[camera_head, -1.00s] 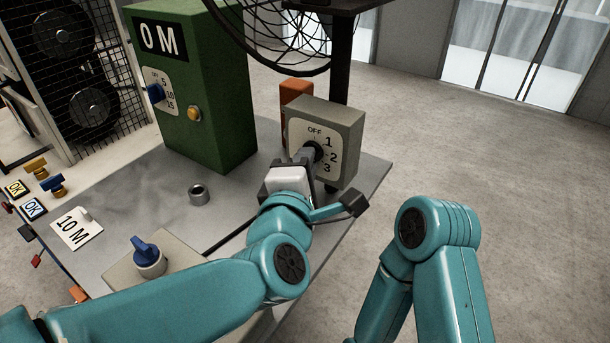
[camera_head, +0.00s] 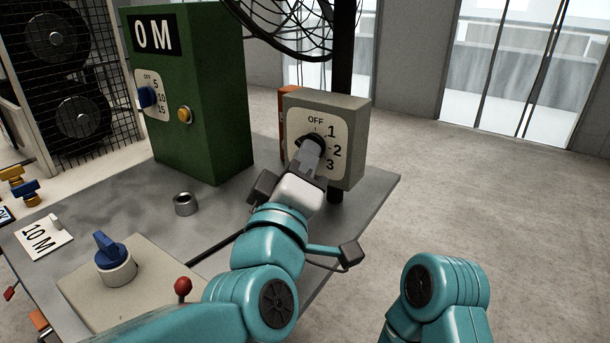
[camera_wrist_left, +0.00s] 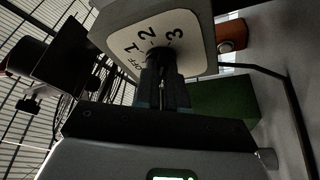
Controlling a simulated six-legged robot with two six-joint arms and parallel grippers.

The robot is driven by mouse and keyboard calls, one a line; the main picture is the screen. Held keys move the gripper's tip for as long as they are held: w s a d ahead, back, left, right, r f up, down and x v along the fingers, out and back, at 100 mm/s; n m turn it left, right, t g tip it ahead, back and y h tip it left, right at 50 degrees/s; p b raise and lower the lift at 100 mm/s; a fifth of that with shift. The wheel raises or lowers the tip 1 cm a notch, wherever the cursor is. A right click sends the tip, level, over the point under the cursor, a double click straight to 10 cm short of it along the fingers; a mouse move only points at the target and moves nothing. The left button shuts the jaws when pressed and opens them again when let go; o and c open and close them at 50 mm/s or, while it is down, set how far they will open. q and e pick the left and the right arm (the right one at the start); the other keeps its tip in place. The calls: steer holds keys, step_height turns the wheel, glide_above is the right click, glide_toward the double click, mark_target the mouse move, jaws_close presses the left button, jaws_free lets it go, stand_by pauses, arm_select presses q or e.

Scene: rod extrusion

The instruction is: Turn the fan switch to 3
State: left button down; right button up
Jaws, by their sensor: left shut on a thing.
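The fan switch is a grey box (camera_head: 357,125) with a pale dial plate (camera_head: 331,128) marked OFF, 1, 2 and 3. Its black knob (camera_head: 309,141) is at the left of the numbers. My left gripper (camera_head: 313,153) is shut on the knob, reaching up from below in the head view. In the left wrist view my left gripper's fingers (camera_wrist_left: 163,90) close around the dark knob (camera_wrist_left: 160,62), beside the dial plate (camera_wrist_left: 190,55). The fingers hide most of the knob, so I cannot tell which mark it points to. My right gripper is out of view.
A green cabinet (camera_head: 212,100) reading 0 M stands left of the switch. The black wire-caged fan (camera_head: 300,30) is above on a dark post. A metal ring (camera_head: 185,204), a blue knob (camera_head: 113,255) and a red-tipped lever (camera_head: 183,288) are on the grey table (camera_head: 150,208).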

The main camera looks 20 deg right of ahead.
arm_select(q)
steer(key=shift+w+a+m+b, duration=0.1)
steer(key=shift+m+b, duration=0.25)
steer(key=shift+m, duration=0.05)
steer(key=shift+r, duration=0.1)
steer(key=c, duration=1.2)
jaws_free()
